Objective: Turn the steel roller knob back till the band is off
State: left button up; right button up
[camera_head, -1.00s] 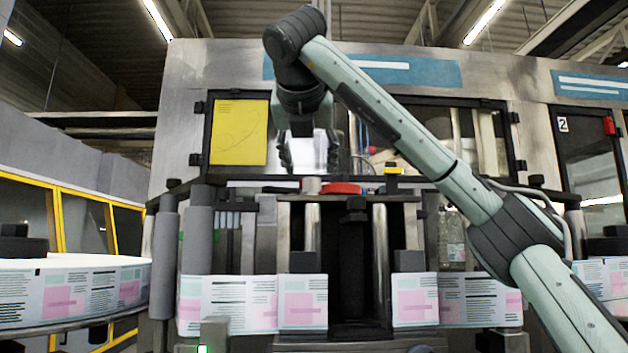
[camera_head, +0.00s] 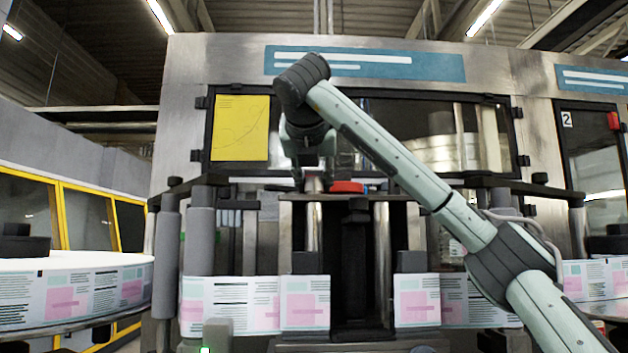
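The steel roller knob (camera_head: 314,185) is a small grey cap on the labeller's top plate, above a shiny upright roller (camera_head: 313,232). My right gripper (camera_head: 314,178) points down at the knob, with its fingers seemingly on either side of it. Whether they touch or grip it is too small to tell. The printed label band (camera_head: 236,305) runs across the machine's lower front, in front of the rollers. It shows left and right (camera_head: 418,300) of a dark gap in the middle. My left gripper is out of view.
My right forearm crosses the machine's right front. Grey padded posts (camera_head: 200,240) rise left of the knob.

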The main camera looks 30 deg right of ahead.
grip_shut()
